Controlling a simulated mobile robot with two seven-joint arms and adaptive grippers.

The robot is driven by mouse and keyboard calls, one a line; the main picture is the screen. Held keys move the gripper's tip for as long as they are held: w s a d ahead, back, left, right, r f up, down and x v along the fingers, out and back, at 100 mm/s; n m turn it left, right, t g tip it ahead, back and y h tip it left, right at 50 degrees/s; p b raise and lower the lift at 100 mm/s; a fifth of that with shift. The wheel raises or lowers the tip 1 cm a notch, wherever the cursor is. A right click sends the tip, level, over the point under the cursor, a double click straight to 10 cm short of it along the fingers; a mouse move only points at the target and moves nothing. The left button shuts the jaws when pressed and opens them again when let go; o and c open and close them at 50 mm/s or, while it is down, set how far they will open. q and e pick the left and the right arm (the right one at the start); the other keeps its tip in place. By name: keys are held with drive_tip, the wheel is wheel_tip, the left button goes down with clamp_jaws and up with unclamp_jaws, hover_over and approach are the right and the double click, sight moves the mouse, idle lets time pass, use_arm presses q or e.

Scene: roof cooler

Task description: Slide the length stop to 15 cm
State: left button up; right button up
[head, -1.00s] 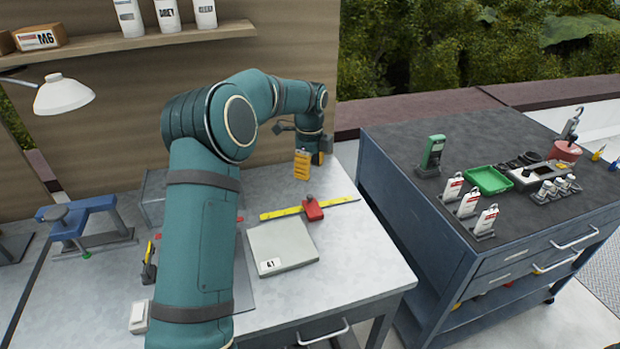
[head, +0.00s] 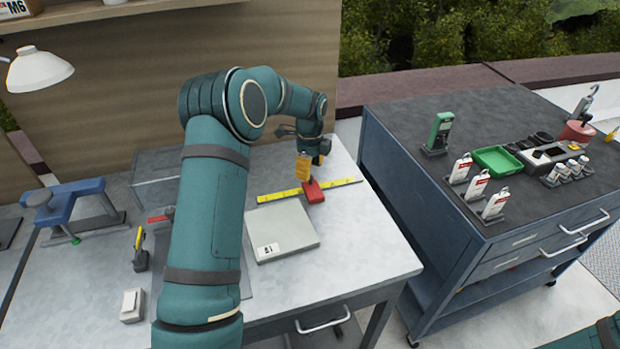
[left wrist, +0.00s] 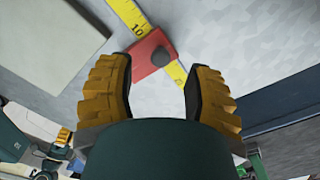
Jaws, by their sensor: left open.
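The red length stop (head: 313,191) sits on the yellow ruler (head: 280,196) on the workbench. In the left wrist view the stop (left wrist: 152,54) has a dark round knob, and the ruler (left wrist: 128,14) shows a 10 mark close beside it. The exact reading is too small to tell. My left gripper (head: 311,166) is open and empty, fingers pointing down, just above and behind the stop. In the left wrist view the gap between its yellow fingers (left wrist: 158,70) faces the stop; whether the left finger touches it I cannot tell. My right gripper is out of view.
A pale flat plate (head: 282,232) lies in front of the ruler. A blue clamp-like tool (head: 75,208) and a lamp (head: 38,70) stand at the left. A dark cabinet (head: 410,190) with a green tray (head: 497,160) stands right, across a narrow gap.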

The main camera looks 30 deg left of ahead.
use_arm(q)
drive_tip(key=shift+f, duration=1.6)
clamp_jaws()
drive_tip(key=w+d, duration=0.2)
drive_tip(key=w, duration=0.1)
drive_tip(key=shift+w+d+p, duration=0.15)
drive_tip(key=shift+d+p, duration=0.25)
drive_tip(key=shift+a, duration=0.1)
unclamp_jaws()
